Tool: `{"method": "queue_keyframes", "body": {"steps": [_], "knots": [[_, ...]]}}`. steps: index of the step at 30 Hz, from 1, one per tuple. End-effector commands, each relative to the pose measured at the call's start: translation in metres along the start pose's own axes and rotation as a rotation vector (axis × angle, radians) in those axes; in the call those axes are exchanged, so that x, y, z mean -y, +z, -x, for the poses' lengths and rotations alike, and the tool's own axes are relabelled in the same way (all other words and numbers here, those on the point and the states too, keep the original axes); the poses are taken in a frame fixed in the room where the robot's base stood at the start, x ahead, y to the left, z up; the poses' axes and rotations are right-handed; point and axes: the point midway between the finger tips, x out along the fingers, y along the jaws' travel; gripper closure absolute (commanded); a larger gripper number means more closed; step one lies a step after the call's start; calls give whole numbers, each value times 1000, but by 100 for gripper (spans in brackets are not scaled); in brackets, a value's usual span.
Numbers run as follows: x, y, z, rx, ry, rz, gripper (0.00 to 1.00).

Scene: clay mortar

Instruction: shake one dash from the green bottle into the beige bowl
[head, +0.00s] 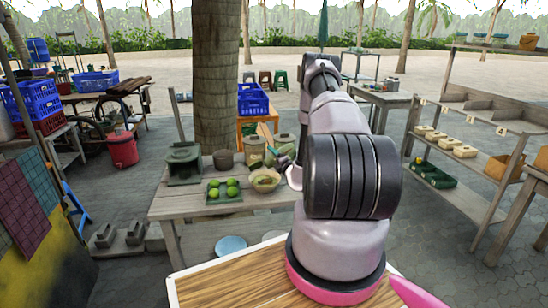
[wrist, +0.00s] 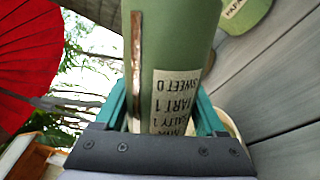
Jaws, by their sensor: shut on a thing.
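The green bottle (wrist: 172,50) fills the middle of the wrist view, between the teal fingers of my gripper (wrist: 162,98). The gripper is shut on it. The bottle has a brown strip and a printed label, which reads upside down. Its far end is out of the frame. The beige bowl (head: 265,188) stands on the table right of the limes in the head view, with something brownish-green inside. In the head view my arm reaches toward the table, and its end is beside the bowl, small and partly hidden. I cannot make out the bottle there with certainty.
The wooden table (head: 170,208) also holds a dark green block-like object (head: 184,165), a brown cup (head: 224,159), a green tray with several limes (head: 223,199) and a labelled jar (head: 254,146). Another labelled green container (wrist: 245,14) shows in the wrist view. The table's front left is clear.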

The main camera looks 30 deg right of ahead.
Motion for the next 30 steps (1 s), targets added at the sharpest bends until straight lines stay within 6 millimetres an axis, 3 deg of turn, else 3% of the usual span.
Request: {"method": "queue_keyframes", "body": {"steps": [17, 27, 30], "knots": [[3, 0, 0, 1, 1, -48, 90], [28, -6, 0, 2, 2, -475, 90], [16, -10, 0, 3, 4, -647, 90]]}}
